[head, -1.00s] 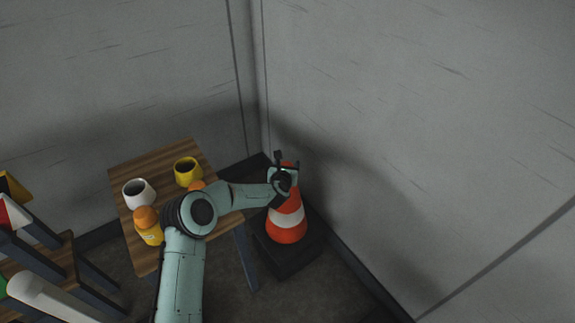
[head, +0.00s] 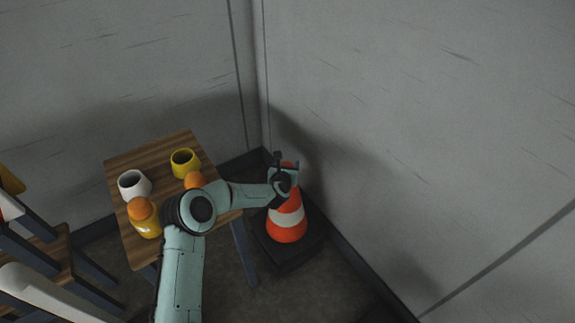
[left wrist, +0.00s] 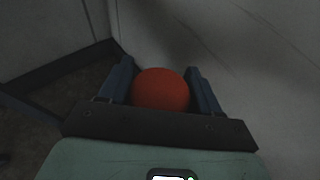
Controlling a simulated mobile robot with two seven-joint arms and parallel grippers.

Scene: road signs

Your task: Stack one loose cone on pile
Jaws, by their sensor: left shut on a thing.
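An orange cone with a white band (head: 287,228) and a dark square base stands upright in the room's corner. My left gripper (head: 287,172) is at the cone's top and shut on it. In the left wrist view, the cone's round orange-red top (left wrist: 160,90) fills the space between the two fingers of the left gripper (left wrist: 161,82). The gripper and wrist partly cover the cone's upper part in the head view. I cannot tell whether this is a single cone or several nested ones. No separate second cone is visible. My right gripper is not in view.
A small wooden table (head: 152,157) stands left of the cone. It holds a white cup (head: 134,186), a yellow cup (head: 185,163) and yellow bottles with orange tops (head: 146,218). Grey walls close in behind and right of the cone.

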